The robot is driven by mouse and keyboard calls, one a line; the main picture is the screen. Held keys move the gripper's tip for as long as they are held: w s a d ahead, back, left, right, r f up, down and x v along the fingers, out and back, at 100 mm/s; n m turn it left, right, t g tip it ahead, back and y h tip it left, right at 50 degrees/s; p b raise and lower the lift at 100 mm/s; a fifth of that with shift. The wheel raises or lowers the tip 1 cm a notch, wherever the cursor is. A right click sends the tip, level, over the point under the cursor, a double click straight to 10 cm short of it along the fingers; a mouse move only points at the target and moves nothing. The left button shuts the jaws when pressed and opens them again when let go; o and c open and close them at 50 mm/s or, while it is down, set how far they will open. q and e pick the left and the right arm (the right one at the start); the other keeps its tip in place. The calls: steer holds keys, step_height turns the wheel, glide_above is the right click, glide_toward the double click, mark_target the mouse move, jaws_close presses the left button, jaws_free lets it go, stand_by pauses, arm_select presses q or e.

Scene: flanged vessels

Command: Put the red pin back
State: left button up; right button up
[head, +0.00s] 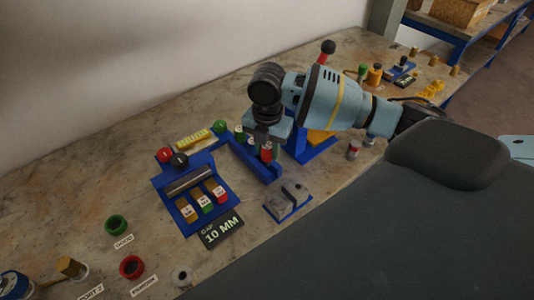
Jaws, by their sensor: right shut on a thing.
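My right gripper (267,143) comes in from the right and points down over a long blue rack (245,157). It is shut on a red pin (266,154), which shows between the fingers with a pale label on it. The pin is at the right part of the rack; I cannot tell whether its lower end is in a slot or just above it. The fingers hide part of the red pin. My left gripper is not in view.
Left of the rack is a blue tray (172,206) with labelled blocks and red and black knobs. A "GAP 10 MM" sign (221,230) and a small grey block on blue (288,200) lie in front. Green (117,225) and red (131,267) rings lie at lower left.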

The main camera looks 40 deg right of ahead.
mark_target(267, 156)
steer(key=shift+w+d+f, duration=0.15)
steer(key=shift+w+d, duration=0.1)
steer(key=shift+w, duration=0.1)
steer(key=shift+f, duration=1.6)
steer(key=shift+f, duration=0.45)
steer(key=o, duration=1)
step_height(267, 156, up, 13)
steer(key=shift+f+p, duration=0.1)
steer(key=shift+p, duration=0.25)
